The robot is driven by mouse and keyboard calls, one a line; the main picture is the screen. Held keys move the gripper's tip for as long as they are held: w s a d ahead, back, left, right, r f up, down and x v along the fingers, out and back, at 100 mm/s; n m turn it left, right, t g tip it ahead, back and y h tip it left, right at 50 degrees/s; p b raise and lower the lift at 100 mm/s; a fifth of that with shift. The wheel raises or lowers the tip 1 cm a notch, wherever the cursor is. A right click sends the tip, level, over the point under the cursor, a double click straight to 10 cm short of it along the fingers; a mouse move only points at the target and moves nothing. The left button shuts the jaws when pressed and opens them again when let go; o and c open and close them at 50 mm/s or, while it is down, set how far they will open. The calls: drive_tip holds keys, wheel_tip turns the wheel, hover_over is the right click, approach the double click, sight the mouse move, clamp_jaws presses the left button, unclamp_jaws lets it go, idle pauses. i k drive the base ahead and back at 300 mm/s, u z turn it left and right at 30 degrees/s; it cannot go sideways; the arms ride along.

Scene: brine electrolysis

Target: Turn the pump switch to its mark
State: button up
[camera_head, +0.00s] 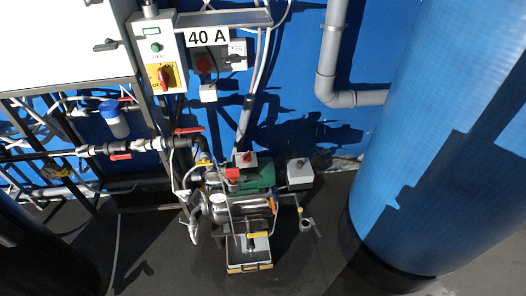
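A green pump motor (259,178) sits low by the blue wall with pipes and a silver body around it. A small grey box with a red knob (246,158) stands just above the motor. A grey control box (155,55) higher on the left carries a large red rotary switch (166,77) on a yellow plate, with a green button above it. Another red rotary knob (205,64) is under the "40 A" sign. I cannot tell which is the pump switch, and no target mark can be made out. My gripper is not in view.
A large blue tank (430,130) fills the right side. A white cabinet (62,40) hangs upper left. Pipes with red-handled valves (188,131) run along the left. Dark floor (310,260) is clear in front.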

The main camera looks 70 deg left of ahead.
sight(245, 158)
drive_tip(key=i, duration=0.1)
drive_tip(key=u, duration=3.95)
drive_tip(key=i, duration=1.55)
drive_tip(key=z, duration=0.05)
